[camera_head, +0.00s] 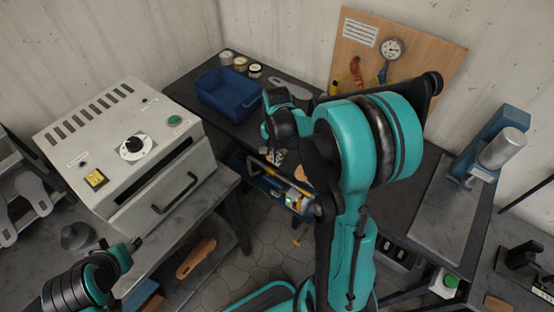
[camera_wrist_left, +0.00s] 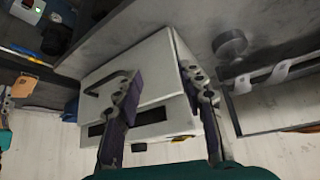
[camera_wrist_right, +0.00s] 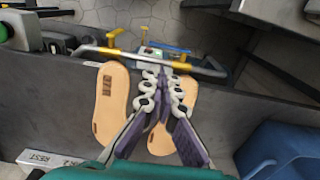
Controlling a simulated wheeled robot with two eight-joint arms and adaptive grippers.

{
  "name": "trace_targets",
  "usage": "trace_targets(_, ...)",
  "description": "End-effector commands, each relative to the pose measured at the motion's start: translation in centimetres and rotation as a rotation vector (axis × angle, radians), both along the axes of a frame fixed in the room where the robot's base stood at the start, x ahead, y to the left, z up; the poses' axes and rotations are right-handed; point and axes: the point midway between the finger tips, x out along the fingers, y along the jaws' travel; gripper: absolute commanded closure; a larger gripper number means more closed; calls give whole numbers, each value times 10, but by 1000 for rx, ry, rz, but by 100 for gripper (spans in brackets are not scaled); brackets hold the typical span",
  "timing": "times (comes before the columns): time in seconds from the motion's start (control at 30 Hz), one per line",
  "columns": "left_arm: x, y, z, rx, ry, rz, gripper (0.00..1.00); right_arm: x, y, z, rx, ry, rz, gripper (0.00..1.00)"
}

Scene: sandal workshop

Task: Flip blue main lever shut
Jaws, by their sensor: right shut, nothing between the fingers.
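The blue main lever (camera_head: 382,74) is small on the wooden board (camera_head: 425,58) at the back, below a round gauge (camera_head: 392,48). Its handle hangs roughly downward, and its exact angle is too small to tell. My right gripper (camera_wrist_right: 166,80) is shut and empty above the dark bench with sandal soles. In the head view my right arm covers the area below the board and hides much of that gripper. The lever is not in the right wrist view. My left gripper (camera_wrist_left: 162,76) is open and empty, with its fingers spread before the grey oven (camera_wrist_left: 150,85).
A red lever (camera_head: 355,70) is left of the blue one. A blue bin (camera_head: 228,92) and several small jars stand on the back bench. Sandal soles (camera_wrist_right: 110,102) and a metal bar (camera_wrist_right: 100,50) lie near my right fingers. A press (camera_head: 495,145) stands at right.

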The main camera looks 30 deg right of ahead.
Motion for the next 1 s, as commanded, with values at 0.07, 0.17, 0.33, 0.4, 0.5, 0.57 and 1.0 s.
trace_targets(0.07, 0, 0, -7, 0, 0, 0, 60, 0, 0, -15, 0, -1, 1, 100)
trace_targets(0.17, 0, 0, -14, 0, 0, 0, 60, 1, 0, -36, -1, -1, 2, 100)
trace_targets(0.33, 0, 0, -27, 0, 0, 0, 60, 1, 0, -74, 0, -2, 3, 100)
trace_targets(0.4, 0, 0, -31, 0, 0, 0, 60, 1, 0, -88, 0, -2, 3, 100)
trace_targets(0.5, 0, 0, -38, 0, 0, 0, 60, 1, 0, -106, 0, -2, 3, 100)
trace_targets(0.57, 0, 0, -41, 0, 0, 0, 60, 1, 0, -114, 0, -2, 4, 100)
trace_targets(1.0, 0, 0, -45, 0, 0, 0, 60, 0, 0, -130, -1, -3, 4, 100)
